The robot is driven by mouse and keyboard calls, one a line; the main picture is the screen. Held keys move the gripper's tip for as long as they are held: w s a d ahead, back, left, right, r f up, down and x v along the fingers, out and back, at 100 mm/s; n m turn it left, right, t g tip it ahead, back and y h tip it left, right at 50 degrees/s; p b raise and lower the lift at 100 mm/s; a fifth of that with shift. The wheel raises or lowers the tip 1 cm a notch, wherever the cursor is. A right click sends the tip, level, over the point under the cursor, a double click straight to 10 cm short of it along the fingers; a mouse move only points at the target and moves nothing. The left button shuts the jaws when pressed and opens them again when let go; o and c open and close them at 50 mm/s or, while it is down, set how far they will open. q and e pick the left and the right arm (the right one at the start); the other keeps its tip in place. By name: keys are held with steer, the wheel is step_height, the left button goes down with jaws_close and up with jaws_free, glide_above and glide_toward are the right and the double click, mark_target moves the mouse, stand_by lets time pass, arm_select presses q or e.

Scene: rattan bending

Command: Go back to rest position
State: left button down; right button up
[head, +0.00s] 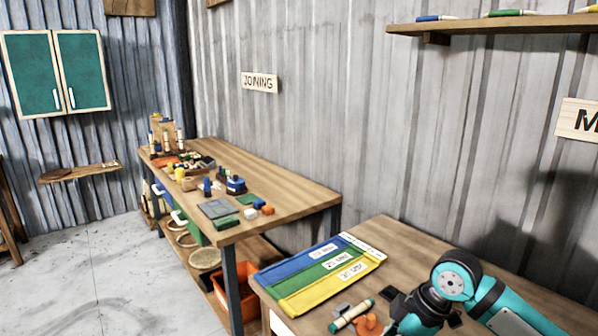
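My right arm, teal and black, comes in from the lower right and bends over the near workbench (410,245). My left arm and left gripper are not in view. A blue, green and yellow striped mat (320,272) with white labels lies on the near workbench. A cream and green stick (351,314) and an orange piece (369,325) lie close beside my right arm.
A second workbench (285,187) under the "JOINING" sign (259,82) carries blocks and small tools. An orange crate (237,295) sits below it. A wall shelf (500,25) is at the upper right. The floor (110,270) at left is clear.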

steer(key=s+a+f+m+t, duration=0.1)
steer(key=s+a+f+m, duration=0.15)
steer(key=s+f, duration=0.3)
steer(key=s+a+f+m, duration=0.2)
steer(key=s+a+f, duration=0.25)
steer(key=f, duration=0.25)
steer(key=s+d+f+m+t+h, duration=0.1)
steer(key=s+d+f+m+h, duration=0.1)
steer(key=s+d+m, duration=0.35)
steer(key=s+d+f+m+h, duration=0.25)
steer(key=s+d, duration=0.35)
steer(key=s, duration=0.3)
step_height(320, 180, down, 27)
steer(key=s+g, duration=0.1)
steer(key=s, duration=0.1)
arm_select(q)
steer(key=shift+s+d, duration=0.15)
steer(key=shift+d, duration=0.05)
arm_select(e)
steer(key=s+d+f+g, duration=0.1)
steer(key=s+d+f, duration=0.1)
steer(key=s+f, duration=1.3)
steer(key=shift+s+d, duration=0.25)
steer(key=shift+s, duration=0.3)
